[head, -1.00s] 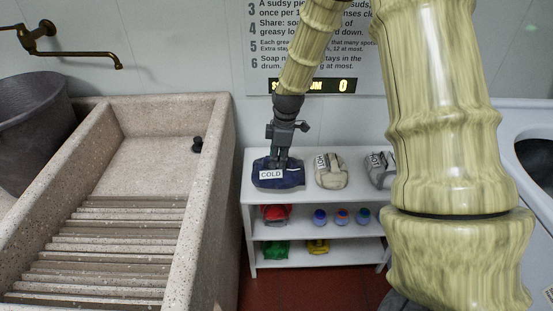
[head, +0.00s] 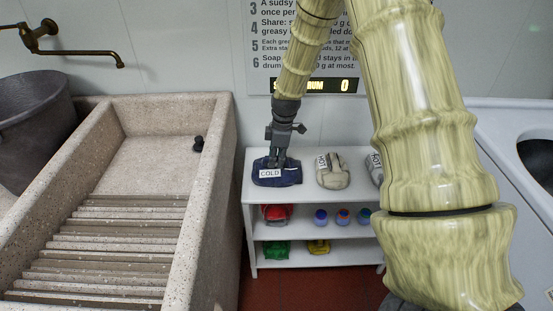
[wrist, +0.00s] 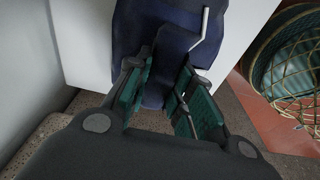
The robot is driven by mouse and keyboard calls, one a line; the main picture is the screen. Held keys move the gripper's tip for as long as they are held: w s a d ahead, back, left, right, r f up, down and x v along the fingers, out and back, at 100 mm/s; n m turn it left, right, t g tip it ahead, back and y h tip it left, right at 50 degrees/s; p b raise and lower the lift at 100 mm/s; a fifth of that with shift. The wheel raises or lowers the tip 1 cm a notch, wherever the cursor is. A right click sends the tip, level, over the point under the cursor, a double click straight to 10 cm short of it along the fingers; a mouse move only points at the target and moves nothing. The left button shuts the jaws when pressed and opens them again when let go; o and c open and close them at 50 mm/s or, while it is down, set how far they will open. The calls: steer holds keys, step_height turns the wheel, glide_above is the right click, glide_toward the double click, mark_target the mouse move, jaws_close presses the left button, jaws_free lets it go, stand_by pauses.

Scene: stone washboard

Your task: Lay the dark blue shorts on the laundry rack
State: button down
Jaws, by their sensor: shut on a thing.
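The dark blue shorts (head: 291,177) lie as a folded bundle with a white COLD label on the left of the white shelf's top. My gripper (head: 277,163) reaches down onto them from above and is shut on their cloth. In the wrist view, the dark blue cloth (wrist: 178,42) with a white stripe lies beyond and between the green finger pads of my gripper (wrist: 165,100). The label is not seen in the wrist view. I cannot make out a laundry rack in these frames.
A beige bundle (head: 333,172) lies right of the shorts; a grey one is partly hidden by my arm. The white shelf (head: 250,215) holds red, green and yellow items and several small balls. A stone washboard sink (head: 215,180) stands left. A netted basket (wrist: 290,60) shows in the wrist view.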

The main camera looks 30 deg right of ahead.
steer(key=shift+f, duration=0.15)
steer(key=c, duration=1.3)
jaws_free()
steer(key=shift+o, duration=0.2)
step_height(320, 180, up, 12)
steer(key=d, duration=0.1)
steer(key=shift+s+d+p, duration=0.15)
steer(key=shift+s+p, duration=0.2)
steer(key=shift+p, duration=0.1)
